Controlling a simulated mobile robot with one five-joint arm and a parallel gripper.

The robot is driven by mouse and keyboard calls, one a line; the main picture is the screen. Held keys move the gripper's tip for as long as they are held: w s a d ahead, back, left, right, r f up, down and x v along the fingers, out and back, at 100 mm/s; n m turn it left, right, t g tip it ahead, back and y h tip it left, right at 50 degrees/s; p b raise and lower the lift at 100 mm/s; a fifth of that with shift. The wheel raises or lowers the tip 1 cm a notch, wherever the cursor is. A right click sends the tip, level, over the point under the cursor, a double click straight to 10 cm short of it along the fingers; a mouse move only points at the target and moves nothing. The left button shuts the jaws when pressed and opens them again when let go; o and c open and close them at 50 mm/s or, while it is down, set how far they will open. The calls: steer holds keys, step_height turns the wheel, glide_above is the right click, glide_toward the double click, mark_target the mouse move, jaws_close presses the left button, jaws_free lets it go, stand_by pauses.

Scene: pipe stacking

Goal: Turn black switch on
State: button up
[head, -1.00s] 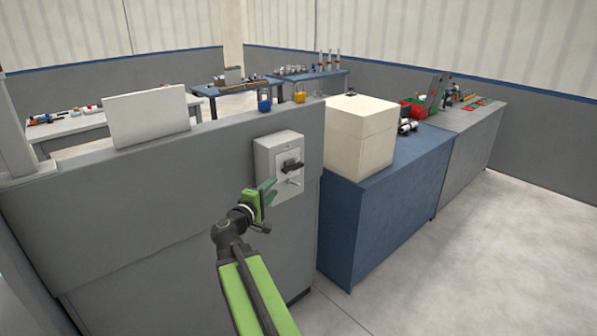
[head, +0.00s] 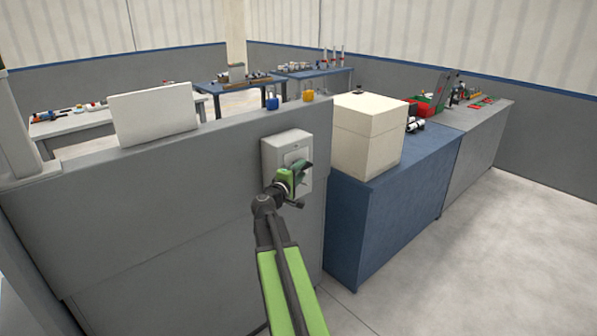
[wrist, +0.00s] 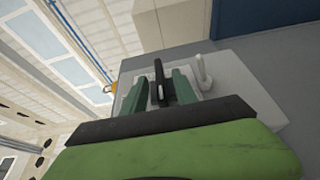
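The black switch (wrist: 158,72) is an upright-looking black handle on the light grey switch box (head: 271,152), which is fixed to the grey panel's face. The box also fills the middle of the wrist view (wrist: 238,82). My gripper (head: 300,170) is at the front of the box and hides the switch in the head view. In the wrist view my gripper's two green fingers (wrist: 160,86) stand apart, one on each side of the black handle. The handle looks nearer the right finger; I cannot tell whether they touch. A small pale lever (wrist: 202,72) is beside the right finger.
A cream box (head: 365,140) stands on the blue cabinet (head: 400,200) to the right. Open floor (head: 480,260) lies at the right.

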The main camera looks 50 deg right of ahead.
steer(key=shift+w+a, duration=0.1)
jaws_close()
